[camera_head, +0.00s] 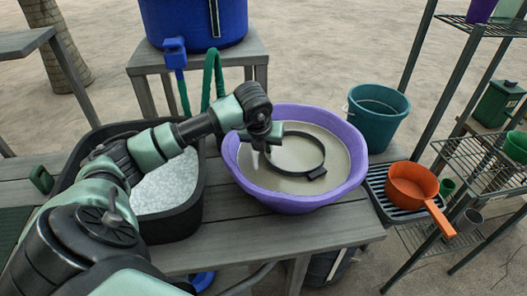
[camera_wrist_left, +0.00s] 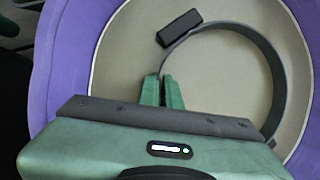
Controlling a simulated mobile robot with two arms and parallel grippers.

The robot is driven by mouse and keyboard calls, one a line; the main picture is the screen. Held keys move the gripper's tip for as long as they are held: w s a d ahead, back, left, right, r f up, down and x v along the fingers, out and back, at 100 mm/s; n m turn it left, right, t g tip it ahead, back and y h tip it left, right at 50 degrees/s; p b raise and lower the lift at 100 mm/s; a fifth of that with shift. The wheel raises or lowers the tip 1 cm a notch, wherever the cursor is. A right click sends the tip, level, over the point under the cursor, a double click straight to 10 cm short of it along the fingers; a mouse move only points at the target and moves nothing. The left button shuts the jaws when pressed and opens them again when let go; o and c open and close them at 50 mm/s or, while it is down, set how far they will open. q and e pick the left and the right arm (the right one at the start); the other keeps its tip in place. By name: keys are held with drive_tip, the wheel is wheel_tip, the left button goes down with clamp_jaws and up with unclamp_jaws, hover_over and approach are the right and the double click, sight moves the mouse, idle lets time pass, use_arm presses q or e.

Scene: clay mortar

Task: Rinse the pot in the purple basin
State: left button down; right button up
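The purple basin (camera_head: 300,203) stands on the grey wooden bench and holds beige, cloudy liquid. A dark round rim with a small block-like handle, apparently the pot (camera_head: 318,174), sits low in the liquid; its inside looks the same beige and its lower part is hidden. It also shows as a dark arc in the left wrist view (camera_wrist_left: 277,72), its block beyond the fingertips. My left gripper (camera_head: 262,143) reaches over the basin's left side to the rim. Its green fingers (camera_wrist_left: 162,92) are close together with the rim's wall seemingly between them. My right gripper is out of view.
A black tub (camera_head: 198,215) of white granules stands left of the basin, under my left arm. A blue barrel (camera_head: 190,20) with a tap stands behind. A teal bucket (camera_head: 377,115) and an orange saucepan (camera_head: 410,187) on a black rack are at right.

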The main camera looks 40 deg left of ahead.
use_arm(q)
wheel_tip(320, 180, up, 8)
drive_tip(key=p, duration=0.5)
drive_tip(key=shift+d+r, duration=0.1)
drive_tip(key=shift+r, duration=0.15)
wheel_tip(320, 180, up, 4)
drive_tip(key=p, duration=0.2)
drive_tip(key=shift+r+p, duration=0.2)
drive_tip(key=shift+p, duration=0.2)
idle(0.5)
